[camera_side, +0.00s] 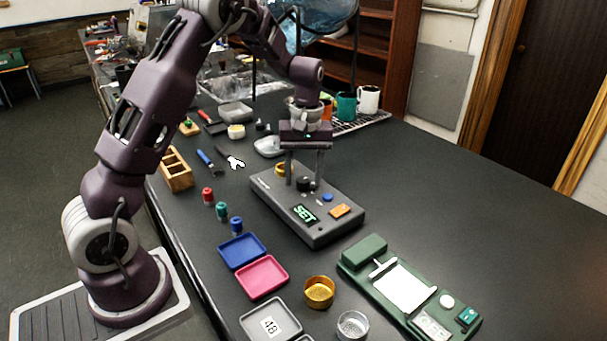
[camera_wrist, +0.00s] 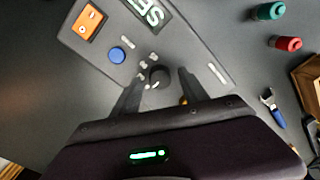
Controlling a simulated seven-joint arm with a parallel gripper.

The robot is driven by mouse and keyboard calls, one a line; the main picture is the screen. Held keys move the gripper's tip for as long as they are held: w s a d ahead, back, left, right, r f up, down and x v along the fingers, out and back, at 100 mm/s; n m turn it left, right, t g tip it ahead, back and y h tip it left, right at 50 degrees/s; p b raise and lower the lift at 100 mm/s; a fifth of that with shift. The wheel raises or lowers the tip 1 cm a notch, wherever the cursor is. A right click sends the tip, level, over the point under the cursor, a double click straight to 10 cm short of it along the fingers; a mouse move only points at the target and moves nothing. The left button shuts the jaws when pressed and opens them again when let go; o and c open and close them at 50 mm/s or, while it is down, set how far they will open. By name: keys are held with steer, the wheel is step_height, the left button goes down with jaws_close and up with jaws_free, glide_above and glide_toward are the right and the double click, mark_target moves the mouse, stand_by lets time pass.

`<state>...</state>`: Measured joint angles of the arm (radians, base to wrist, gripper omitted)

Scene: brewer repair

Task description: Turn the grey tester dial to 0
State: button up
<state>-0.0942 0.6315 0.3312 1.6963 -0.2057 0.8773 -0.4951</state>
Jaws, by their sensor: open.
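The grey tester (camera_side: 318,217) is a dark grey box on the black bench. Its small display (camera_side: 304,213) reads "SET" in green, and the display also shows in the wrist view (camera_wrist: 150,12). A dark round dial (camera_wrist: 158,77) sits on its top with pale marks beside it. My gripper (camera_side: 304,181) points down over the tester. Its two fingers are apart, one on each side of the dial, and the wrist view shows the open gripper (camera_wrist: 158,85) too. I cannot tell whether the fingers touch the dial. The dial's setting cannot be read.
On the tester are a blue button (camera_wrist: 117,55) and an orange switch (camera_wrist: 89,21). A blue tray (camera_side: 242,251), a pink tray (camera_side: 262,277) and a green scale-like device (camera_side: 365,252) lie nearer the camera. Small red (camera_side: 208,196) and green bottles stand left. The bench right of the tester is clear.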

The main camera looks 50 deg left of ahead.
mark_target(305, 179)
step_height(305, 179, up, 7)
steer(key=shift+w, duration=0.15)
steer(key=shift+d, duration=0.1)
steer(key=s+d+r+m+t, duration=0.3)
steer(key=s+d+r+m, duration=0.2)
steer(key=s+d+r, duration=0.45)
steer(key=s+d+m+t, duration=0.3)
steer(key=s+m, duration=0.3)
steer(key=s, duration=1.1)
steer(key=shift+d+f, duration=0.25)
steer(key=shift+d, duration=0.3)
